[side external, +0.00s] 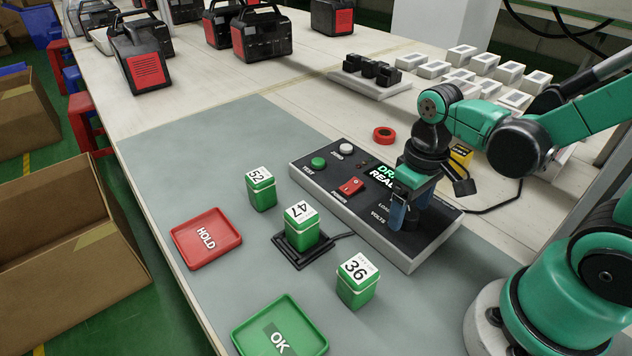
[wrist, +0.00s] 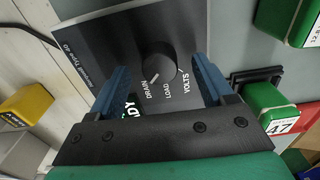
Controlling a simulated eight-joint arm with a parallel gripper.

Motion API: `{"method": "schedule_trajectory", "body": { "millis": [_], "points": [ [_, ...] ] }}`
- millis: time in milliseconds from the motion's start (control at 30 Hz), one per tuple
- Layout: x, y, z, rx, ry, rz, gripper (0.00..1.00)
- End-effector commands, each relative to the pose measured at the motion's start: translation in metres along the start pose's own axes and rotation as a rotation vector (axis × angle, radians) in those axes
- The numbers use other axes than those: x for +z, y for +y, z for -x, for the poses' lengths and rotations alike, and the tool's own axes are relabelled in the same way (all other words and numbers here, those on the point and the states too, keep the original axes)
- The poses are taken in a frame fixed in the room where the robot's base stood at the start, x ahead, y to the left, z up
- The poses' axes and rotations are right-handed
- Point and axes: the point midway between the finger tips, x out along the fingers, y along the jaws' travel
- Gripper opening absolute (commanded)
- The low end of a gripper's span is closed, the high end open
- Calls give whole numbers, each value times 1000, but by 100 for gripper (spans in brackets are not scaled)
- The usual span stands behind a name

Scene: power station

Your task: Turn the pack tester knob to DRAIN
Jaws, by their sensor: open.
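The pack tester (side external: 375,200) is a black-topped panel with a green button, a white button and a red switch. Its display shows green "DRA" over white "READ"; the rest is hidden behind my gripper. My gripper (side external: 405,215) is over the panel's right part and hides the knob there. In the wrist view the round black knob (wrist: 158,62) sits between the open blue fingers of my gripper (wrist: 160,68), with gaps visible on both sides. Its white pointer mark faces lower left, toward the DRAIN label. The LOAD and VOLTS labels lie to the right.
Green packs marked 52 (side external: 261,190), 47 (side external: 301,232) and 36 (side external: 357,287) stand left of the tester; 47 is on a black cradle. A red HOLD tray (side external: 190,257) and green OK tray (side external: 310,335) lie nearby. Red tape (side external: 384,134) lies behind.

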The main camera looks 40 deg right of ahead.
Motion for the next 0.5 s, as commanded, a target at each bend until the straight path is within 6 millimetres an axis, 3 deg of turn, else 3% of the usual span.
{"method": "schedule_trajectory", "body": {
  "millis": [500],
  "points": [
    [0,0,46,0,0,0,74]
  ]
}}
